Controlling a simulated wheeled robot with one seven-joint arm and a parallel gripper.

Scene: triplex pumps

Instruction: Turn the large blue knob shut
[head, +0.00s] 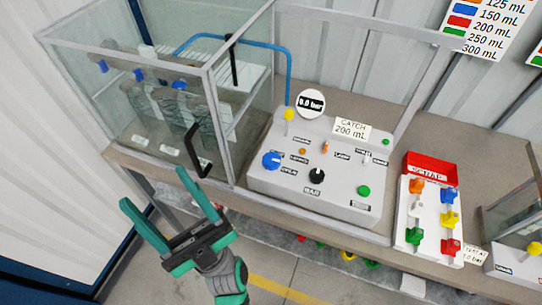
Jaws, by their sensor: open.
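The large blue knob (271,160) sits at the left of the sloped front of a grey control panel (320,200). A small label beside it seems to read "OPEN". My gripper (160,200) is open and empty, with its green fingers pointing up and left. It is below and left of the knob, in front of the glass cabinet, and does not touch the knob. The knob is fully in view.
A glass cabinet (130,120) with a black handle (197,148) stands left of the panel. A black knob (317,176), a green button (363,191) and a yellow-topped part (289,114) are on the panel. A rack of coloured valves (430,215) stands right.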

